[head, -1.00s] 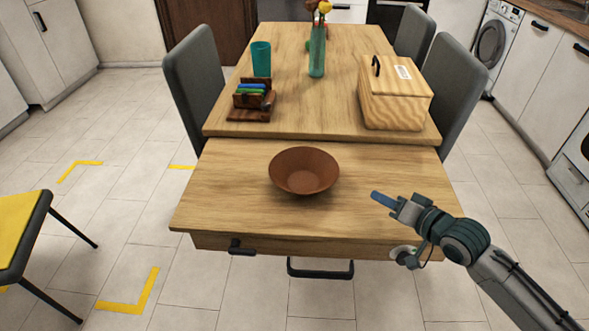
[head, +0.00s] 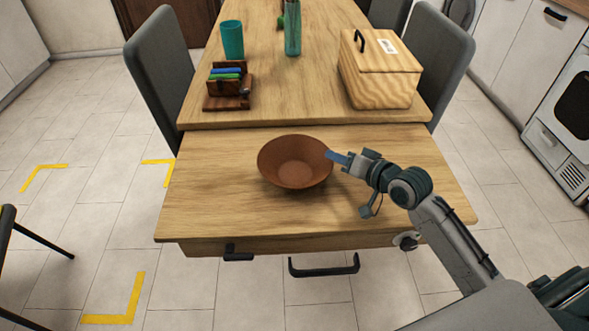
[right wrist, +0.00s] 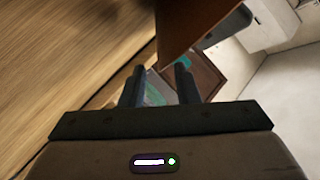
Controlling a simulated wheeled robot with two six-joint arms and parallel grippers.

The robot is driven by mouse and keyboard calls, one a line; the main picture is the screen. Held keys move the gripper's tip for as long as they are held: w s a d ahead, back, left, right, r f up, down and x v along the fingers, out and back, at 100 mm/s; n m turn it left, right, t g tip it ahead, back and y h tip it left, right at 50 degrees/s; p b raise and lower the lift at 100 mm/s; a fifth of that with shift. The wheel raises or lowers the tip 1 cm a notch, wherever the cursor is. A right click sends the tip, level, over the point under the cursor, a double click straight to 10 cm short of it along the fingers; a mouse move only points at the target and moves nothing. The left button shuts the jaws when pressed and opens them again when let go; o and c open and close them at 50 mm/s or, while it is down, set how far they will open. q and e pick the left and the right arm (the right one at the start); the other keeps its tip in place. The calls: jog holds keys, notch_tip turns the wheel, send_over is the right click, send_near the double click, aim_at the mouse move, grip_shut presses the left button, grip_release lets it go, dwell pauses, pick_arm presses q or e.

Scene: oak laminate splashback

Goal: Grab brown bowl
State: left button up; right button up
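The brown bowl (head: 294,172) stands upright on the near part of the wooden table (head: 220,212). My right gripper (head: 338,157) is at the right side of the bowl, its fingertips at the rim. I cannot tell whether they touch it. In the right wrist view the two dark fingers (right wrist: 158,88) stand apart with a gap between them. A brown surface that looks like the bowl (right wrist: 185,22) lies just beyond and above the fingers, not clearly between them. My left gripper is not in view.
Farther back stand a teal cup (head: 232,40), a dark wooden organizer (head: 228,102), a glass vase (head: 292,28) and a lidded wooden box (head: 380,85). Grey chairs (head: 160,75) flank the table. The tabletop left of the bowl is clear.

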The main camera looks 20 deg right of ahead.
aim_at(324, 152)
jog(key=shift+x, duration=2.65)
jog(key=shift+a+r, duration=0.15)
grip_shut()
